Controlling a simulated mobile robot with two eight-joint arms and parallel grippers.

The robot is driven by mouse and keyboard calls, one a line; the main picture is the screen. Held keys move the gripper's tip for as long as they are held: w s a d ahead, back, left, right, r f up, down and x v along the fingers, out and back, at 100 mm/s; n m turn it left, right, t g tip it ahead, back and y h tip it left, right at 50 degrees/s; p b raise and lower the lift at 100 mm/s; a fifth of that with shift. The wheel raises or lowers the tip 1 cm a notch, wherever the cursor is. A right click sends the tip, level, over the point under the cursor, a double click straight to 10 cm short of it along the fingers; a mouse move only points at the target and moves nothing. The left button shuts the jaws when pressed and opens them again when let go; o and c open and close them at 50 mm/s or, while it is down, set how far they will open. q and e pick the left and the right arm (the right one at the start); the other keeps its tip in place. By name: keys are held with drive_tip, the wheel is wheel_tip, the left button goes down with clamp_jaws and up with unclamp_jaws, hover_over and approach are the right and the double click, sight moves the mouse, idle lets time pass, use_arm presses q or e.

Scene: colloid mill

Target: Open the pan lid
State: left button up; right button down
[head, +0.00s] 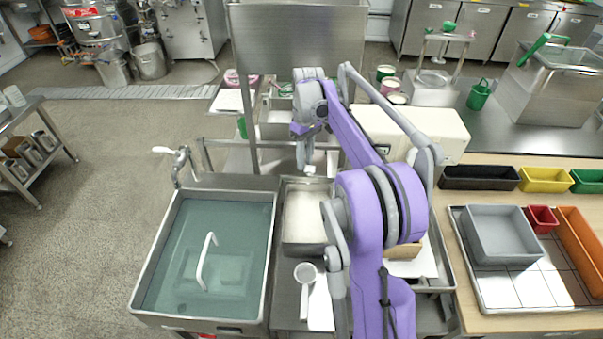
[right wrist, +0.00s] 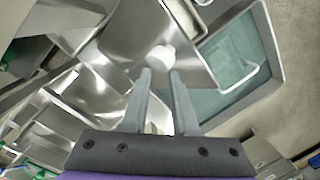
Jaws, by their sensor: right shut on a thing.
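A wide steel pan (head: 272,215) stands at the lower left, with a flat teal surface (head: 180,240) inside its rim. A white curved handle (head: 207,262) stands on that surface; it also shows in the right wrist view (right wrist: 238,76). I cannot tell whether the teal surface is a lid or a liquid. My right gripper (head: 307,143) is behind and to the right of this pan, apart from the handle. What the knob belongs to is unclear. My left gripper is out of view.
A narrow tray with white contents (head: 304,215) sits right of the pan, with a white ladle (head: 305,273) in front. A lever tap (head: 180,160) rises at the pan's back edge. A tall steel panel (head: 297,42) stands behind. A grey bin (head: 497,232) is on the right bench.

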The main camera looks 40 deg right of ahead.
drive_tip(key=d, duration=0.1)
drive_tip(key=w+d, duration=0.1)
drive_tip(key=shift+w+d+r, duration=0.25)
drive_tip(key=shift+w+d, duration=0.1)
drive_tip(key=shift+d, duration=0.05)
drive_tip(key=c, duration=1.4)
unclamp_jaws()
drive_tip(key=shift+w+f, duration=0.25)
drive_tip(key=shift+f, duration=0.25)
drive_tip(key=shift+o, duration=1.3)
drive_tip(key=shift+d+f, duration=0.15)
drive_tip(key=shift+d, duration=0.1)
drive_tip(key=o, duration=0.5)
drive_tip(key=shift+s+r, duration=0.3)
drive_tip(key=shift+s, duration=0.55)
drive_tip(key=shift+c, duration=0.2)
drive_tip(key=shift+o, duration=0.9)
drive_tip(key=shift+a+r, duration=0.1)
drive_tip(key=shift+a, duration=0.05)
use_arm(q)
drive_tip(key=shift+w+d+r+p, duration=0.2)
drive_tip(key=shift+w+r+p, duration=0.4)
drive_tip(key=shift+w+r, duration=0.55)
use_arm(e)
wheel_tip(320, 180, up, 10)
drive_tip(key=w, duration=0.2)
drive_tip(key=shift+d+r, duration=0.25)
drive_tip(key=shift+d, duration=0.1)
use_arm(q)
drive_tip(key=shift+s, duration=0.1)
